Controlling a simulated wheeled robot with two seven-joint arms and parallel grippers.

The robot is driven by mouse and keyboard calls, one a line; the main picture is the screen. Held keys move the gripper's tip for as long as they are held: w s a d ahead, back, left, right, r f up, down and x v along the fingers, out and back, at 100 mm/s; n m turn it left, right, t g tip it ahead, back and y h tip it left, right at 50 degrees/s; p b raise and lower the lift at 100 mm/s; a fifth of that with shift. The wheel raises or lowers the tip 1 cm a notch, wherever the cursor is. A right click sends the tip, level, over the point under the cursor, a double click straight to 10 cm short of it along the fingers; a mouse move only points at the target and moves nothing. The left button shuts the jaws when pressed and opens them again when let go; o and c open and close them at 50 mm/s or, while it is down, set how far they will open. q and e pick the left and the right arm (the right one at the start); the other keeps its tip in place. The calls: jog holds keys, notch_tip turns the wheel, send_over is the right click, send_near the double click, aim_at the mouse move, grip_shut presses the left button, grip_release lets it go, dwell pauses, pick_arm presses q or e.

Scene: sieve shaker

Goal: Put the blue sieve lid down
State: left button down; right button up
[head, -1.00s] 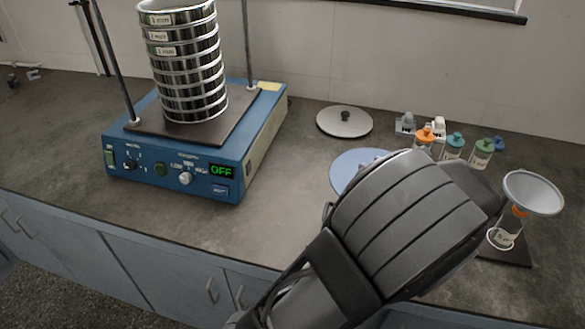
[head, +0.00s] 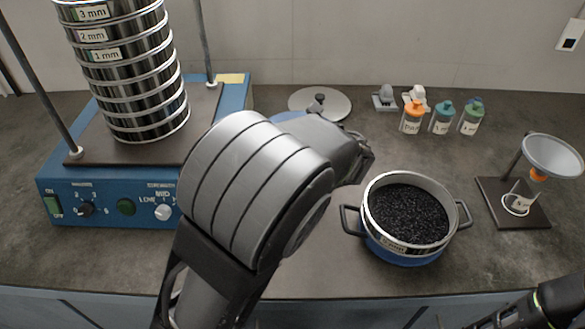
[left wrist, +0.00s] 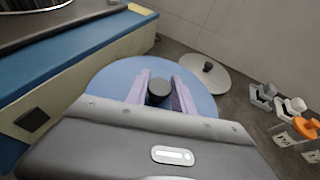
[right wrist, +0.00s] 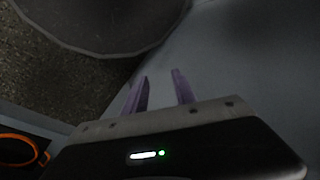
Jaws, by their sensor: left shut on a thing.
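The blue sieve lid (left wrist: 105,78) is a flat light-blue disc with a dark knob (left wrist: 159,91). My left gripper (left wrist: 160,82) is shut on that knob, one finger on each side. In the head view only a sliver of the lid (head: 291,116) shows; my left arm hides the rest. It is right of the shaker, in front of the grey lid; whether it touches the counter I cannot tell. My right gripper (right wrist: 160,90) is open and empty, low in front of the cabinets.
The sieve stack (head: 130,75) stands on the blue shaker (head: 105,200). A grey lid (head: 335,103) lies behind. A blue-based pan of black grains (head: 405,215) stands right of my left arm. Several small bottles (head: 441,120) and a funnel stand (head: 515,205) are farther right. Counter between them is bare.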

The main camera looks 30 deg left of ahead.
pick_arm(q)
jog(key=shift+a+f, duration=0.1)
jog(key=shift+f, duration=0.4)
notch_tip(320, 180, down, 5)
jog(key=shift+f+b, duration=0.1)
jog(key=shift+b, duration=0.65)
jog(key=shift+f, duration=0.1)
jog(key=shift+f+b, duration=0.4)
jog(key=shift+f, duration=1.35)
jog(key=shift+f, duration=0.2)
jog(key=c, duration=1.1)
grip_release()
